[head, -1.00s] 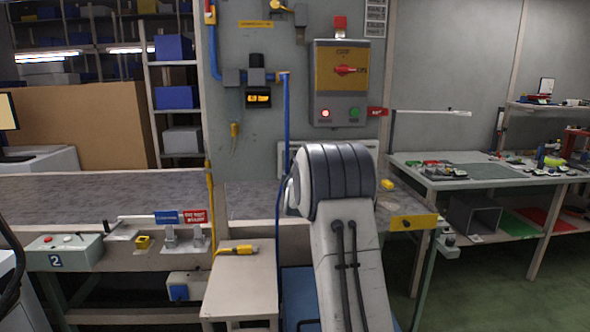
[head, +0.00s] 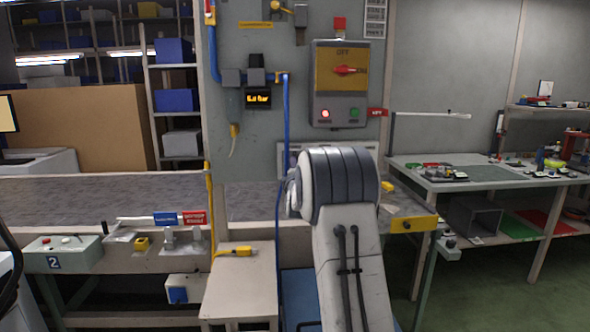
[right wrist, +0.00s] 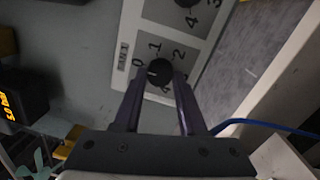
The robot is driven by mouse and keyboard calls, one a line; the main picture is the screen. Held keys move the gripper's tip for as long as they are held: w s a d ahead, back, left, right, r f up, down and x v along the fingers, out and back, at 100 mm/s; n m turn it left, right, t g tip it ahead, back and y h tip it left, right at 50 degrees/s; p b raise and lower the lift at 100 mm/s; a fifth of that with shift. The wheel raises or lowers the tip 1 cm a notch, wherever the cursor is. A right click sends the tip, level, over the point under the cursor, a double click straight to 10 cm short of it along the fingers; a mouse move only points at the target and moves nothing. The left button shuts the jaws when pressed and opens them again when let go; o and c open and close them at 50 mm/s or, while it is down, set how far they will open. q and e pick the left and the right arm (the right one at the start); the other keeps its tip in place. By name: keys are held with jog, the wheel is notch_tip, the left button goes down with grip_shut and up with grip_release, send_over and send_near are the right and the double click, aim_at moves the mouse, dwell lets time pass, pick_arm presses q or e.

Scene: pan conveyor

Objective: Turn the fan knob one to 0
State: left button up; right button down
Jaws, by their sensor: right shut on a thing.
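In the right wrist view, a round black fan knob (right wrist: 159,72) sits on a pale panel (right wrist: 149,35) with the numbers 0, 1, 2 around it. My right gripper (right wrist: 158,77) is shut on this knob, one finger on each side. The knob's pointer direction is hard to tell. A second black knob (right wrist: 188,2) with 3 and 4 near it is cut by the top edge. In the head view my right arm hides the gripper and most of the panel (head: 284,158). My left gripper is not in view.
A switch box (head: 340,85) with a red handle and a lit red lamp is above the panel. A pressure display (head: 258,99) and blue pipe (head: 287,125) are to its left. The conveyor (head: 90,188) runs below; a small table (head: 240,290) stands in front.

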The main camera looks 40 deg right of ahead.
jog(key=shift+c, duration=2.4)
grip_release()
jog(key=b+v, duration=0.1)
jog(key=v, duration=0.9)
jog(key=shift+s+b, duration=0.3)
jog(key=shift+b, duration=0.1)
